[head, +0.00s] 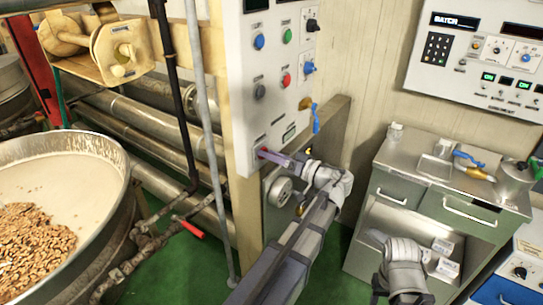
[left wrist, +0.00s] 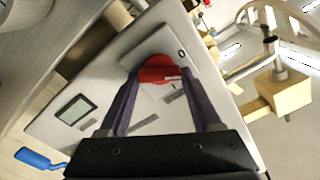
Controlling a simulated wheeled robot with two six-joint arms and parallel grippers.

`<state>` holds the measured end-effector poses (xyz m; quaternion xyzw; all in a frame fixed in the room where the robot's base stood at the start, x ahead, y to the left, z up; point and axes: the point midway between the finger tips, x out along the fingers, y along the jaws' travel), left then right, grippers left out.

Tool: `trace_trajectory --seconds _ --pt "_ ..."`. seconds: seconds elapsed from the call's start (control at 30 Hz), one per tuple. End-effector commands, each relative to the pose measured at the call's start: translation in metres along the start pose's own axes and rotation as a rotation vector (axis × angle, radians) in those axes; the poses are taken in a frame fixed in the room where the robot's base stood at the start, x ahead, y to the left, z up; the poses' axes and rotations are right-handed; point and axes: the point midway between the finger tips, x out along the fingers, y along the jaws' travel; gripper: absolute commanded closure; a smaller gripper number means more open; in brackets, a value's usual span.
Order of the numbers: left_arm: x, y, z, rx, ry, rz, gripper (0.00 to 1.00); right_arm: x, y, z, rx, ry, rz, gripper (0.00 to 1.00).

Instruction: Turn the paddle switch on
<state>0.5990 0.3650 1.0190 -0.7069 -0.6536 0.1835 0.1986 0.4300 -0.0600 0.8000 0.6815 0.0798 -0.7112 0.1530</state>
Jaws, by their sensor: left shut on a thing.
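A red round switch knob (left wrist: 158,68) sits on a grey plate on the white control panel, with a "0" mark beside it in the left wrist view. My left gripper (left wrist: 160,76) has a finger on each side of it and is shut on it. In the head view my left gripper (head: 268,154) reaches the lower left of the control panel (head: 262,110), and the knob is mostly hidden behind the fingertips. Part of my right arm (head: 405,268) shows at the lower right; its finger opening is not clear.
Green, red, blue and black buttons and knobs sit higher on the panel, with a blue-handled valve (head: 316,125) at its right edge. A large pan of nuts (head: 60,165) is at the left. A grey cabinet (head: 390,160) stands at the right, with a batch panel (head: 478,60) above.

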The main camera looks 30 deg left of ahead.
Motion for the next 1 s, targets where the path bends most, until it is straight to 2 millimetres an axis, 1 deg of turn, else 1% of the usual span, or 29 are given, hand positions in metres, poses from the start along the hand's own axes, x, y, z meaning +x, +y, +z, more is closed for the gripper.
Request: trace_trajectory --seconds 0.7,1.0 --pt "-0.0002 0.0034 0.0015 0.671 -0.001 0.001 0.91 0.0028 -0.0003 -0.0002 0.0 0.0 0.0 0.5" --pt "-0.0002 0.0041 0.0022 0.887 -0.001 0.001 0.91 0.0037 -0.0004 -0.0002 0.0 0.0 0.0 0.5"
